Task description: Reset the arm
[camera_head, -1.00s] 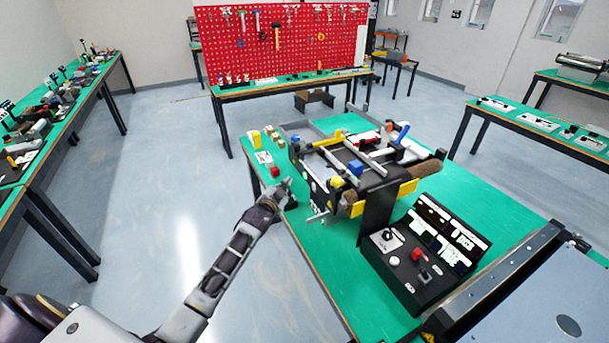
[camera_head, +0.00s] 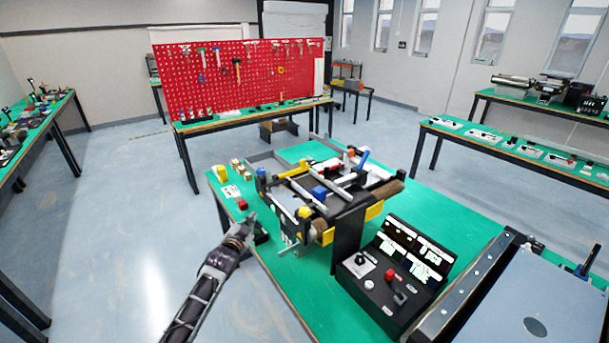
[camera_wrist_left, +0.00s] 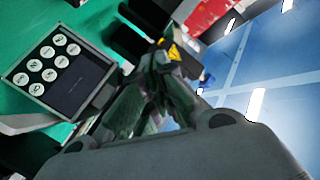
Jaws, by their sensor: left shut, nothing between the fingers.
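My left arm comes in from the bottom left in the head view. Its gripper (camera_head: 250,222) is at the left edge of the green table, beside the mini conveyor (camera_head: 330,200). In the left wrist view the gripper's fingers (camera_wrist_left: 150,105) are together with nothing seen between them. A keypad panel with round white buttons (camera_wrist_left: 55,63) lies left of the fingers there. My right gripper is not in view.
A black control box (camera_head: 385,278) with a red button stands at the table's front. Small blocks and a red cube (camera_head: 242,205) sit near the left edge. A red pegboard (camera_head: 240,80) stands behind. Floor left of the table is clear.

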